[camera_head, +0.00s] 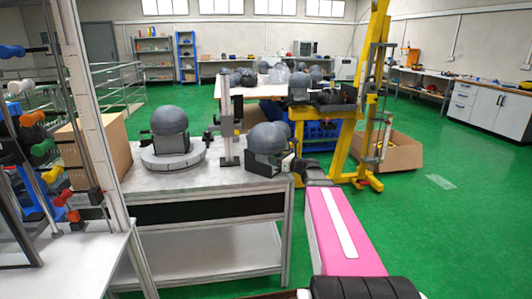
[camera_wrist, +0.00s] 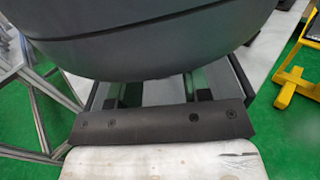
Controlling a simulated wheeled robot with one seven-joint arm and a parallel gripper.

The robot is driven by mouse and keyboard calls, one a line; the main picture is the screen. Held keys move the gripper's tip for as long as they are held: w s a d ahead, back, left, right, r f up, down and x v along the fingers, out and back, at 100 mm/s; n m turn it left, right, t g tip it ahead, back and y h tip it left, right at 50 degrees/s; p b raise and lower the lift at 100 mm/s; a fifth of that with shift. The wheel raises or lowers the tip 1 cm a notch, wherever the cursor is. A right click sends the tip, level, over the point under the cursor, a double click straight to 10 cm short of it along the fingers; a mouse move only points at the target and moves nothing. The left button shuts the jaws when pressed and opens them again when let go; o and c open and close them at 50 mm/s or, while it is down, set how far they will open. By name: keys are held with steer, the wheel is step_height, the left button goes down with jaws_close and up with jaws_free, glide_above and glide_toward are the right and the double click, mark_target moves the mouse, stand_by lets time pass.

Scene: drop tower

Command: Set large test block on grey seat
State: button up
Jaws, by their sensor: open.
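A large dark grey, head-shaped block (camera_head: 265,140) stands near the right end of the workbench. Its rounded side fills the top of the wrist view (camera_wrist: 160,45). My gripper (camera_head: 292,164) is open at the block's right side; in the wrist view its jaws (camera_wrist: 158,88) are partly hidden beneath the block. I cannot tell whether they touch it. A similar grey block (camera_head: 170,122) stands upright on a round grey disc (camera_head: 172,160) further left on the bench. I cannot tell for certain whether this disc is the grey seat.
The grey workbench (camera_head: 215,183) has an upright post fixture (camera_head: 228,125) between the blocks. A cardboard box (camera_head: 100,150) stands at its left. A yellow frame (camera_head: 365,110) and an open carton (camera_head: 400,152) stand behind my arm. Green floor is clear at the right.

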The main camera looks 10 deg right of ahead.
steer(key=x, duration=0.2)
steer(key=shift+w+a, duration=0.2)
steer(key=shift+w, duration=0.1)
jaws_close()
steer(key=shift+s, duration=0.1)
stand_by(1.1)
